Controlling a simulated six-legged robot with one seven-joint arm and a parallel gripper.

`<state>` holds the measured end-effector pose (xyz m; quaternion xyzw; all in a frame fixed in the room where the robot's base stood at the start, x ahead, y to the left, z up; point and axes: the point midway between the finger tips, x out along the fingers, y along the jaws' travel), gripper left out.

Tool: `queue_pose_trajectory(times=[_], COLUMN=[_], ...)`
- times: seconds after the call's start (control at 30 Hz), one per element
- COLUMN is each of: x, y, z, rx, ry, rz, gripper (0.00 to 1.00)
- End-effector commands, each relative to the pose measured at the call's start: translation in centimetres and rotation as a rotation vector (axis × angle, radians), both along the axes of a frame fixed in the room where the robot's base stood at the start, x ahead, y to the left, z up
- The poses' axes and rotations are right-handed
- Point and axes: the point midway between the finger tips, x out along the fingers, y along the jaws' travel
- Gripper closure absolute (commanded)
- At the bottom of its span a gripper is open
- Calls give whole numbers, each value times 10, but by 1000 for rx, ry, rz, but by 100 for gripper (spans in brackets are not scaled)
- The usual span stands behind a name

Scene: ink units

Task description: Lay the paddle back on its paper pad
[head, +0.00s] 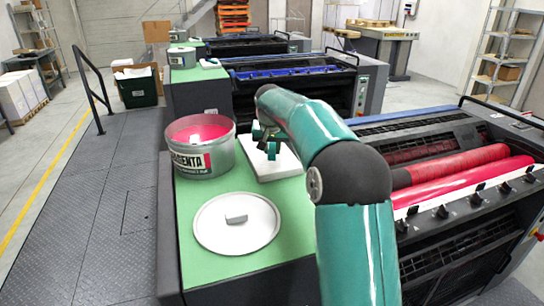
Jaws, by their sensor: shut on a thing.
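My gripper (270,148) is small in the head view, low over the near press's green top, at the white paper pad (285,172). It is shut on the paddle, which is mostly hidden by my gripper and arm. I cannot tell whether the paddle touches the pad. The pad lies flat beside the magenta ink can, and my arm covers part of the view to its right.
The open magenta can (202,160) stands just left of the pad. Its round white lid (237,222) lies in front on the green top (190,245). The ink rollers (465,170) are to the right. A grey walkway (100,215) runs along the left.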

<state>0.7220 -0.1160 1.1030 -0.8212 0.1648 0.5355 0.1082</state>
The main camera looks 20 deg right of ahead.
Motion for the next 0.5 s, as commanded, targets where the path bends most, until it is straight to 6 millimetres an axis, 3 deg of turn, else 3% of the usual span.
queue_pose_trajectory(times=[0.17, 0.5], x=[0, 0], y=[0, 0], z=[-28, -33], rx=[0, 0], ry=[3, 0], rz=[1, 1], gripper=[99, 99])
